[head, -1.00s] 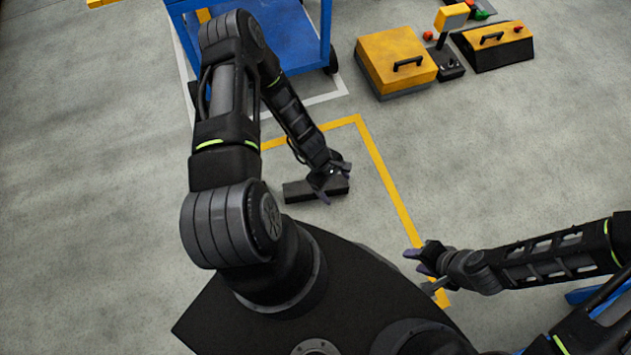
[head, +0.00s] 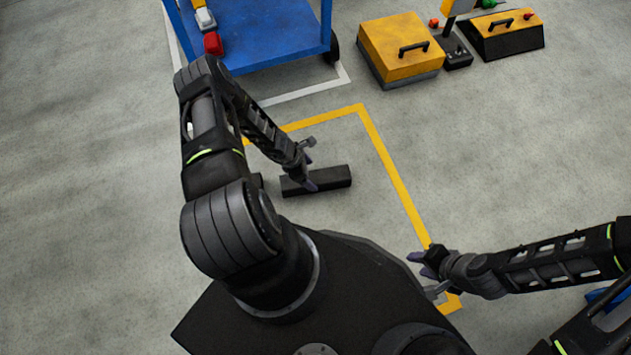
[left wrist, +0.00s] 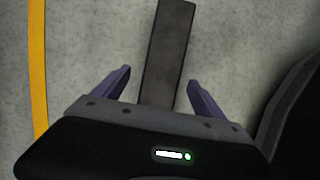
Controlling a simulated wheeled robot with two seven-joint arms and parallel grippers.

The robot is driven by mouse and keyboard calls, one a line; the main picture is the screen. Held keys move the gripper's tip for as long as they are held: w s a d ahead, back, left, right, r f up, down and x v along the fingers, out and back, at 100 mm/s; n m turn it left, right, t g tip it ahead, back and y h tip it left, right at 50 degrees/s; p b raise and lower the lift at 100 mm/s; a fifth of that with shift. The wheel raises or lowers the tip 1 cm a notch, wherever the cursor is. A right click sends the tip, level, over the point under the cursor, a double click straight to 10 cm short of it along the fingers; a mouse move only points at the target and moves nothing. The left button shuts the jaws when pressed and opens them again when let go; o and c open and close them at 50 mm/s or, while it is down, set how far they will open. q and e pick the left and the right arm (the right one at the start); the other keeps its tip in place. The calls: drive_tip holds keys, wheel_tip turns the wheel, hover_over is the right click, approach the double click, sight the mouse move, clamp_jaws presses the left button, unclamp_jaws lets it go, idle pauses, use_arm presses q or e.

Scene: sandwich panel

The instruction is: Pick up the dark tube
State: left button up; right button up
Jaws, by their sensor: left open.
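The dark tube (head: 328,180) is a dark, straight-sided bar lying on the concrete floor inside the yellow-lined corner. My left gripper (head: 309,163) is over its left part in the head view. In the left wrist view the tube (left wrist: 168,50) runs up between the two purple fingers of my left gripper (left wrist: 158,88), with clear floor on both sides of it. The gripper is open and holds nothing. The tube's near end is hidden behind the gripper body. My right gripper (head: 425,272) is at the lower right, away from the tube; its jaw opening is unclear.
Yellow floor tape (head: 388,165) runs to the right of the tube. A blue cart (head: 270,35) stands behind it. A yellow case (head: 400,45) and a black and yellow box (head: 505,35) sit at the back right. The floor around the tube is bare.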

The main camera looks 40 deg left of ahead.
sight(314, 177)
use_arm(q)
drive_tip(key=shift+f, duration=0.2)
drive_tip(key=b+x, duration=0.2)
drive_tip(key=x, duration=0.3)
drive_tip(key=shift+d+b, duration=0.1)
drive_tip(key=shift+b, duration=0.25)
drive_tip(key=shift+s, duration=0.1)
drive_tip(key=shift+c, duration=0.3)
clamp_jaws()
idle(0.6)
drive_tip(key=shift+r, duration=0.1)
